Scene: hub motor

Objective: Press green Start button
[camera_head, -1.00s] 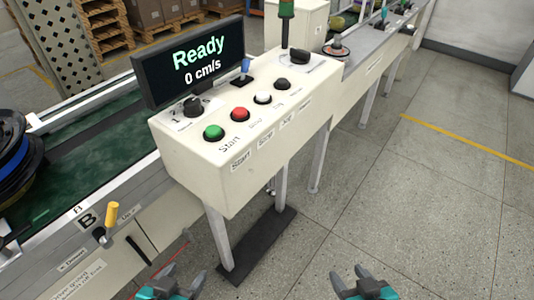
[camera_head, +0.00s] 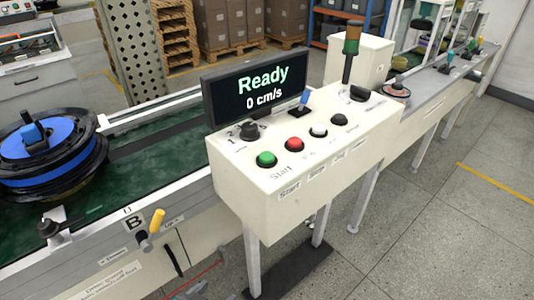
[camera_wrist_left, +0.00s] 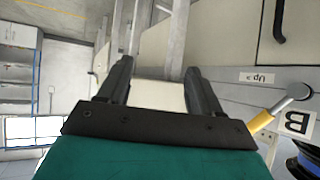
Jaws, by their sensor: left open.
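The green Start button (camera_head: 266,159) is at the left end of the button row on the cream control box (camera_head: 300,200). Its label reads "Start", and nothing covers it. A dark display (camera_head: 255,85) above it reads "Ready" and "0 cm/s". My left gripper (camera_head: 188,291) barely shows at the bottom edge of the head view, well below and left of the button. In the left wrist view, its two dark fingers (camera_wrist_left: 160,72) are apart with nothing held between them. The green button does not show in the wrist view. My right gripper is not in view.
Red (camera_head: 293,144), white (camera_head: 318,131) and black (camera_head: 339,119) buttons follow in the row. A black knob (camera_head: 249,132) and blue lever (camera_head: 304,99) are close by. A yellow handle (camera_head: 157,221) projects from the conveyor. A blue hub motor (camera_head: 48,152) lies on the belt.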

